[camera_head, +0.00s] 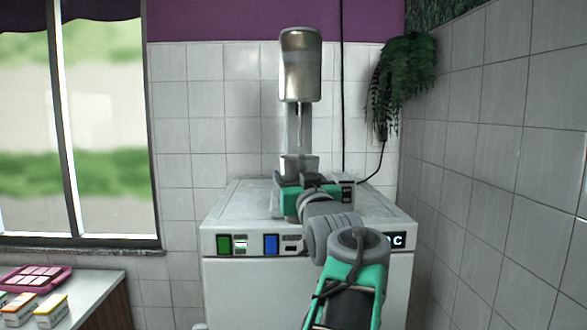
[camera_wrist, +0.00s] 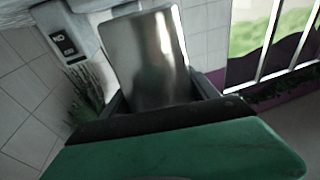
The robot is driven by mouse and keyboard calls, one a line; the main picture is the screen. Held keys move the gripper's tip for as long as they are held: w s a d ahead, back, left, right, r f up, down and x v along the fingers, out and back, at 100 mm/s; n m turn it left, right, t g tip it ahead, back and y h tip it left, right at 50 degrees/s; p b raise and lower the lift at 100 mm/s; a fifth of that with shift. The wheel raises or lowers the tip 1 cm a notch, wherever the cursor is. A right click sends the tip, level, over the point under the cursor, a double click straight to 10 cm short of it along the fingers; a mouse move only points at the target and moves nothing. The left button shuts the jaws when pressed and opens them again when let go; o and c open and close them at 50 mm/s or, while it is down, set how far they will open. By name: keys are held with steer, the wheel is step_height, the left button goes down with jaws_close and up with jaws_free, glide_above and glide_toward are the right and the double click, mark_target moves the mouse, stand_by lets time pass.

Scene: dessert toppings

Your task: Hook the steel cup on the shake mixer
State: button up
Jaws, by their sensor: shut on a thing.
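The shake mixer (camera_head: 300,68) stands on a white cabinet, with its silver motor head on top and a thin spindle (camera_head: 300,118) hanging down. The steel cup (camera_head: 299,164) is below the motor head, its upper part showing above my gripper (camera_head: 302,182). My gripper is shut on the cup. In the wrist view the steel cup (camera_wrist: 152,58) sits between the fingers of my gripper (camera_wrist: 163,98). The spindle's lower end lines up with the cup's mouth; whether it is inside, I cannot tell. My gripper hides the cup's lower part and most of the mixer's base.
The white cabinet (camera_head: 232,220) has coloured panels on its front edge. A small switch box (camera_head: 347,190) stands right of my gripper. A hanging plant (camera_head: 400,75) and tiled wall are at right. A counter (camera_head: 95,290) with a pink tray (camera_head: 62,283) and small boxes is at lower left.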

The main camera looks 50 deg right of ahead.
steer(key=shift+s+d+r, duration=0.2)
steer(key=shift+d, duration=0.15)
steer(key=w+d+p, duration=0.2)
steer(key=w+d, duration=0.1)
steer(key=d, duration=0.1)
steer(key=w+d+f+p, duration=0.1)
steer(key=w+d+p, duration=0.1)
steer(key=w+d, duration=0.1)
steer(key=w+d+p, duration=0.3)
steer(key=w+d, duration=0.1)
steer(key=d, duration=0.1)
steer(key=shift+w+d+f, duration=0.1)
steer(key=shift+d+f, duration=0.2)
steer(key=shift+d, duration=0.05)
steer(key=shift+w+d, duration=0.1)
steer(key=shift+d, duration=0.05)
steer(key=shift+f+b, duration=0.15)
steer(key=shift+b, duration=0.2)
steer(key=shift+r, duration=0.25)
steer(key=shift+r, duration=1.35)
